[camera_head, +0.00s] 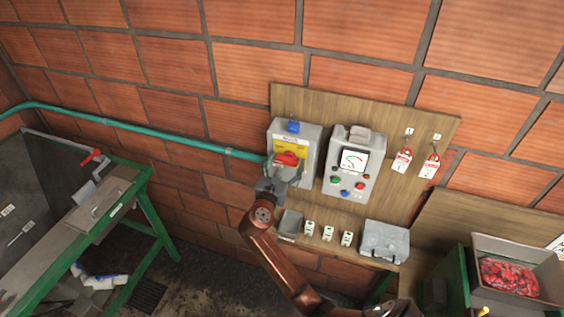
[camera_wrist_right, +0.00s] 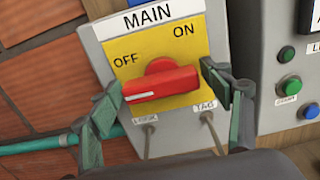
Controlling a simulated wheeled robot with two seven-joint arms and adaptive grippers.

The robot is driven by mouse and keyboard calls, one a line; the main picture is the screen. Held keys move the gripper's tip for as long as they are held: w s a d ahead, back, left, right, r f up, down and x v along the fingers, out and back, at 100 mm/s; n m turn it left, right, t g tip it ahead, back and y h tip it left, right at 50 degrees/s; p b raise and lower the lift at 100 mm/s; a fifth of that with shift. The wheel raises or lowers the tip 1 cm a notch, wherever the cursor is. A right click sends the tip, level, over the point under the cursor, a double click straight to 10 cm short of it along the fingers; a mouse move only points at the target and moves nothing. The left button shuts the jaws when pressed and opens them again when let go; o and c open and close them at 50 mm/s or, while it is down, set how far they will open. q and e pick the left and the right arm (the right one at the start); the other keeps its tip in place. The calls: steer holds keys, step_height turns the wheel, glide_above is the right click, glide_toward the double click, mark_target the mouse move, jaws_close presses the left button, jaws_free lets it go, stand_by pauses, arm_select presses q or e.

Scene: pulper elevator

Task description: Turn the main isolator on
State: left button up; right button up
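The main isolator (camera_head: 309,147) is a grey box on the wooden board, with a yellow plate marked MAIN, OFF and ON. Its red handle (camera_head: 287,159) also shows in the right wrist view (camera_wrist_right: 160,86). The handle lies nearly level, and its white-marked end points left, below the word OFF. My right gripper (camera_head: 275,179) is open in front of the isolator. In the right wrist view its two fingers (camera_wrist_right: 162,86) stand on either side of the handle, close to its ends. I cannot tell whether they touch it. My left gripper is not in view.
A control box (camera_head: 349,165) with a meter and buttons is close on the right. Red tags (camera_head: 402,161) hang further right. A grey tray (camera_head: 291,222) and small green-white items sit below. A teal pipe (camera_head: 150,133) enters from the left.

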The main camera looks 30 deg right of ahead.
steer(key=c, duration=0.9)
